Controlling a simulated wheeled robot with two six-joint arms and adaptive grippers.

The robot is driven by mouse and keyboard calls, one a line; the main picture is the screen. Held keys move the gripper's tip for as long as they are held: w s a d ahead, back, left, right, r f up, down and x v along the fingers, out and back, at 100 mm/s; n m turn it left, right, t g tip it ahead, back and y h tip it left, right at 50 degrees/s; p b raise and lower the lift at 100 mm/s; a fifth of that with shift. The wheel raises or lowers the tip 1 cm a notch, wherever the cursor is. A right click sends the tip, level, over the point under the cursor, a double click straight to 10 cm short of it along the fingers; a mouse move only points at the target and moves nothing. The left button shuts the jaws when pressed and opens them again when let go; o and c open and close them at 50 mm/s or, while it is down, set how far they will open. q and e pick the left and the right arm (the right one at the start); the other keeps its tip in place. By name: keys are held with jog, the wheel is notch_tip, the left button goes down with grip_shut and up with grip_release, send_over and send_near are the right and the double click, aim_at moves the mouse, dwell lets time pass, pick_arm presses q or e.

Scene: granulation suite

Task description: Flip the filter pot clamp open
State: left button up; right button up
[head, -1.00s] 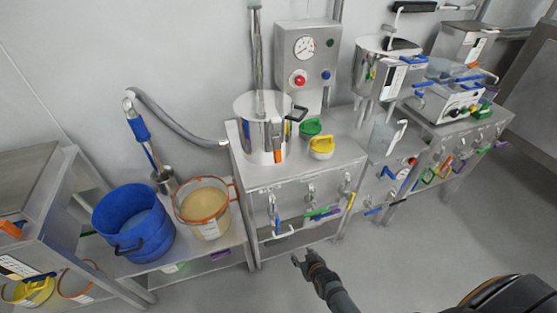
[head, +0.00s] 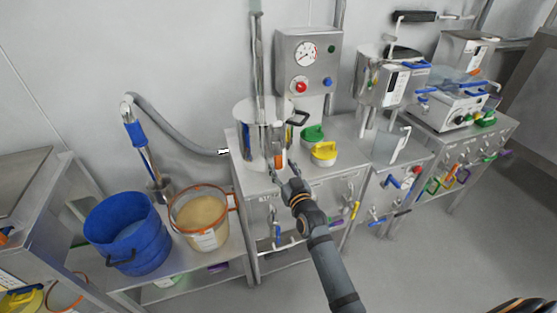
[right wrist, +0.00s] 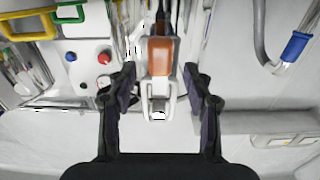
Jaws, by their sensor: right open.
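The filter pot (head: 248,135) is a steel cylinder on the bench, with a black side handle. Its clamp (head: 279,161) has an orange grip and sits on the front of the pot, low on its wall. In the right wrist view the clamp's orange grip (right wrist: 160,57) and steel loop lie between my finger lines, with a gap on both sides. My right gripper (head: 285,180) is open and empty, just in front of and below the clamp; it also shows in the right wrist view (right wrist: 160,78). I cannot tell the exact depth gap. My left gripper is not in view.
A green lid (head: 313,134) and a yellow lid (head: 324,151) lie right of the pot. A gauge panel (head: 307,65) stands behind. A blue tub (head: 125,240) and an orange-rimmed bucket (head: 203,235) stand lower left. The floor in front of the benches is clear.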

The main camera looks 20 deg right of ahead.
aim_at(279, 162)
jog(key=w, duration=0.4)
jog(key=shift+w, duration=0.1)
grip_shut()
dwell(0.3)
